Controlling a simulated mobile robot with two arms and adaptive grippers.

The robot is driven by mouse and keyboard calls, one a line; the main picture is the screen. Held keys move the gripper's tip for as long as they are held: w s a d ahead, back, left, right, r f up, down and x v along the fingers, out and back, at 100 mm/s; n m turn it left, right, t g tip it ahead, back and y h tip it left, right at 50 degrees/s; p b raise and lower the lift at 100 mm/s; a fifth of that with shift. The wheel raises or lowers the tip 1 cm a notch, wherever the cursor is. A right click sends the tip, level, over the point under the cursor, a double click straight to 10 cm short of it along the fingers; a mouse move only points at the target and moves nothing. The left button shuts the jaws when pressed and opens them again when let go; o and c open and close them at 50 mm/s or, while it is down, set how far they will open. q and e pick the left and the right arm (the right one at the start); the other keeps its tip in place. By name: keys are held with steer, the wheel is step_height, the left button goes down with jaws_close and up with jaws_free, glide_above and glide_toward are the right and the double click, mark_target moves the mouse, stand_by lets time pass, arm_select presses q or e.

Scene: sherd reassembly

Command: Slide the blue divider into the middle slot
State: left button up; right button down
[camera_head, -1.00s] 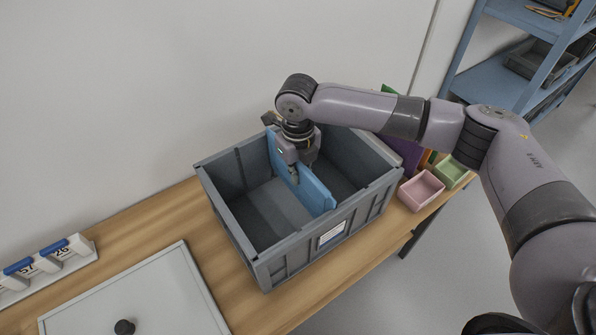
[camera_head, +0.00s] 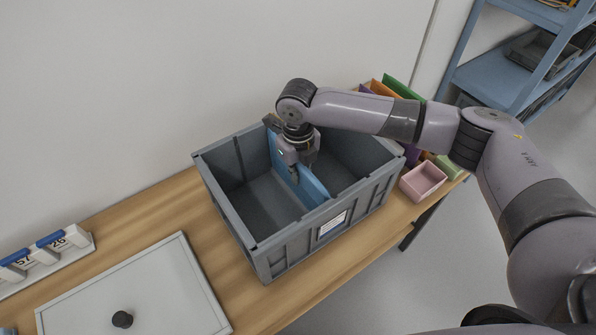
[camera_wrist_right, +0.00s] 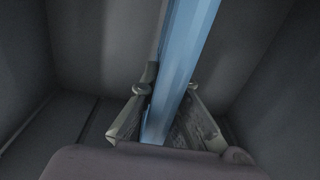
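The blue divider (camera_head: 314,188) stands upright across the middle of the grey crate (camera_head: 262,246), splitting its inside into a left and a right part. Its top lies close to the rim height. My right gripper (camera_head: 294,176) points down into the crate from above and is shut on the divider's upper edge. In the right wrist view the divider (camera_wrist_right: 186,50) runs between the two fingers (camera_wrist_right: 170,92), one on each side. The divider's lower edge and the slot there are hidden. My left gripper is not in view.
A pink bin (camera_head: 423,181) and a green bin (camera_head: 449,167) stand right of the crate. A white rack (camera_head: 48,262) with blue parts is at far left. A blue shelf (camera_head: 492,82) stands behind right.

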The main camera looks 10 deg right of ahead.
steer(key=shift+f, duration=0.65)
steer(key=c, duration=2.3)
jaws_free()
steer(key=o, duration=0.6)
steer(key=shift+r, duration=0.1)
step_height(320, 180, up, 12)
steer(key=shift+f, duration=0.1)
